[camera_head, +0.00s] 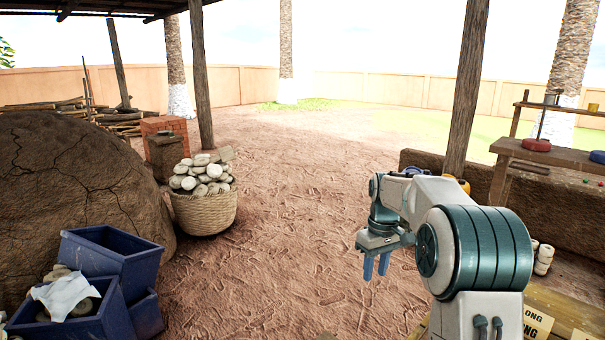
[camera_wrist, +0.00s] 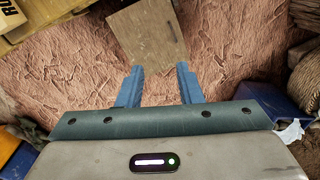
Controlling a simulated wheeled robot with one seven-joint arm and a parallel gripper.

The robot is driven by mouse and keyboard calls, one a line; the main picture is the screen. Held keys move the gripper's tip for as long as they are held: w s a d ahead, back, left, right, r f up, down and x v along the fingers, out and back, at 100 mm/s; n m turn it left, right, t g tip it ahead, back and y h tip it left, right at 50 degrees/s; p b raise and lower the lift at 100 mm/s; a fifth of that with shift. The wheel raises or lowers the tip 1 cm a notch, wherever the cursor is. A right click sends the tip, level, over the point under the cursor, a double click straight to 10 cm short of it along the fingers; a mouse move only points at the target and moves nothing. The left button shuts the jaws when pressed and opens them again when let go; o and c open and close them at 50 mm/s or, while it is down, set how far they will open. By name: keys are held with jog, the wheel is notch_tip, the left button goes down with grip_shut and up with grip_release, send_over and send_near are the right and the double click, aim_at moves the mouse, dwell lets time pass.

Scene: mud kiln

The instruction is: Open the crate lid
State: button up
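My gripper (camera_head: 376,272) points down over bare ground, right of the middle in the head view. Its two blue fingers stand apart with nothing between them, as the wrist view (camera_wrist: 159,72) shows. A flat, brown wooden panel with a small dark slot, possibly the crate lid (camera_wrist: 146,34), lies beyond the fingertips at the top of the wrist view. No contact with it shows. Its sides are hidden, so I cannot tell whether it is shut on a crate.
A wicker basket (camera_head: 205,212) heaped with pale round pieces stands beside the cracked mud kiln (camera_head: 75,185). A yellowish wooden surface with printed labels (camera_head: 563,312) is at the lower right. A wooden post (camera_head: 466,90) rises behind my arm. The middle ground is clear.

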jog(key=s+a+r+m+t+p, duration=0.15)
jog(key=s+r, duration=0.25)
jog(key=s, duration=0.4)
jog(key=s+a+r+m+p, duration=0.15)
jog(key=s+r, duration=0.25)
jog(key=s, duration=0.4)
jog(key=s+f+m+t+p, duration=0.1)
jog(key=s+f+m+t, duration=0.1)
jog(key=s, duration=1.2)
jog(key=shift+m+h+p, duration=0.3)
jog(key=shift+p, duration=0.05)
jog(key=shift+s+d+f, duration=0.1)
jog(key=shift+s+f, duration=0.05)
jog(key=shift+s, duration=0.15)
jog(key=c, duration=0.3)
jog(key=shift+s+f, duration=0.1)
jog(key=shift+s, duration=0.05)
grip_shut()
